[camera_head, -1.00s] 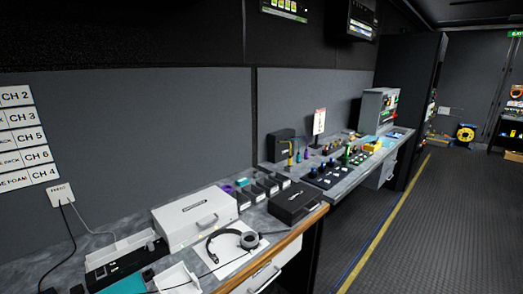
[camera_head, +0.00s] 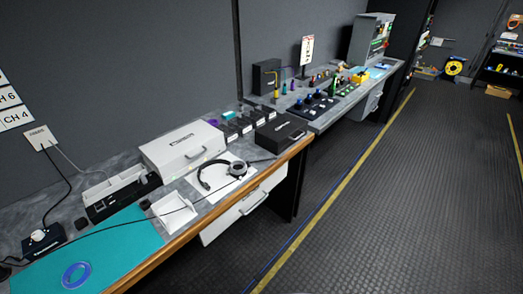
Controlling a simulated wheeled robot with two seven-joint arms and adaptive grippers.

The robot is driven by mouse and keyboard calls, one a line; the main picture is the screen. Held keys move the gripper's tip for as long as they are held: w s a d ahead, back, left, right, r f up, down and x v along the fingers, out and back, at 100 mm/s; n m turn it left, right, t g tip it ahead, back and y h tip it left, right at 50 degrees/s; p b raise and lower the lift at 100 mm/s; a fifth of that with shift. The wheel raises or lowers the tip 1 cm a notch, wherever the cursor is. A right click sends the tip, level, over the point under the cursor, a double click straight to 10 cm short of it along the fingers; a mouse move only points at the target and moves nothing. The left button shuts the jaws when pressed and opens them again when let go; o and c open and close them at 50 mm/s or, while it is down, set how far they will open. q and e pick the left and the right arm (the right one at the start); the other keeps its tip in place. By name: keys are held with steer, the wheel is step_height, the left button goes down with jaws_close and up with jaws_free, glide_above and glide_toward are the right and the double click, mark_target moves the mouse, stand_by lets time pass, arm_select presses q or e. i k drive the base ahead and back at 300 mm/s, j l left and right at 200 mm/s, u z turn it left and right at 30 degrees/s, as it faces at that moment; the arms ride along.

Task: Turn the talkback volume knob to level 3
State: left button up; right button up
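A small black box with a round white knob (camera_head: 38,235) on top stands at the left end of the counter, beside a teal mat. It may be the talkback volume unit, but its markings are too small to read. A dark cable runs from it up to the white wall plate (camera_head: 40,138). A small dark knob-like piece (camera_head: 145,204) also sits near the white open tray. Neither of my grippers is in the head view.
The grey counter holds the teal mat (camera_head: 112,256) with a blue ring (camera_head: 76,275), a headset (camera_head: 215,178), a white case (camera_head: 184,148) and a black case (camera_head: 280,133). Loose cable crosses the mat. A further bench (camera_head: 335,112) stands behind. The floor (camera_head: 400,210) at right is clear.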

mark_target(38, 235)
steer(key=u, duration=1.85)
